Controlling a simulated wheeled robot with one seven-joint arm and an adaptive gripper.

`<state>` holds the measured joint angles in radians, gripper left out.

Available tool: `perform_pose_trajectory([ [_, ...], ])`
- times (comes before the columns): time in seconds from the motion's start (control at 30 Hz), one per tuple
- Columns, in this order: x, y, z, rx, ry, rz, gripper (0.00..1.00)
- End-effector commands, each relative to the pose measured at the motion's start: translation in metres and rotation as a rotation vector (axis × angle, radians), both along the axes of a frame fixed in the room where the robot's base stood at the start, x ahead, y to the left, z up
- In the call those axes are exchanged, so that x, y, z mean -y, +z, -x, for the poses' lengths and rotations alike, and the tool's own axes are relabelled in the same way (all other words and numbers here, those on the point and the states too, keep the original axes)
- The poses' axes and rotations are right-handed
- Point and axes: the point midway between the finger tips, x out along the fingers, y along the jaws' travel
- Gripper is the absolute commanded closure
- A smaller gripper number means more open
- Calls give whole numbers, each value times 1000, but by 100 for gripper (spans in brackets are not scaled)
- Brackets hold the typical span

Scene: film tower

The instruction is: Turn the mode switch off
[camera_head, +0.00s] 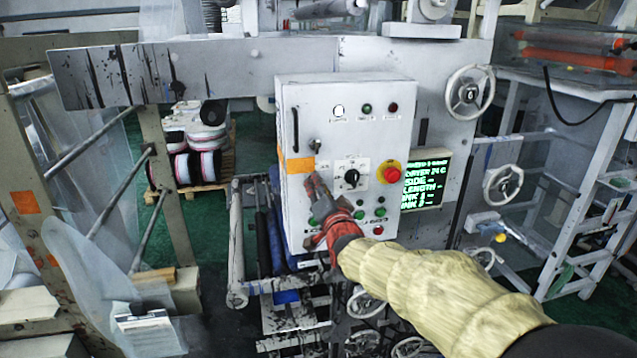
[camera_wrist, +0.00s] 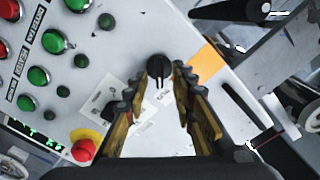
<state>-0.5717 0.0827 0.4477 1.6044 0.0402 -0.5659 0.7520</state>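The mode switch (camera_head: 351,177) is a black rotary knob on a white label plate on the pale grey control box (camera_head: 345,110). My gripper (camera_head: 314,182) is in front of the box, left of and slightly below the knob in the head view.
A red emergency button (camera_head: 389,172) with a yellow ring is right of the knob. Several green buttons (camera_head: 359,214) are below it. A black door handle (camera_head: 295,130) and an orange label (camera_head: 299,165) are to the left. A lit green-text display (camera_head: 424,180) is beside the box.

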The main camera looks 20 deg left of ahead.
Motion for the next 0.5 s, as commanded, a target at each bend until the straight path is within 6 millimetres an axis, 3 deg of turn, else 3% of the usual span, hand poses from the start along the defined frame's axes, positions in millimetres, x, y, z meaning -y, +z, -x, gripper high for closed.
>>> perform_pose_trajectory([
  [0.5,-5,-1,-9,-1,0,1,77],
])
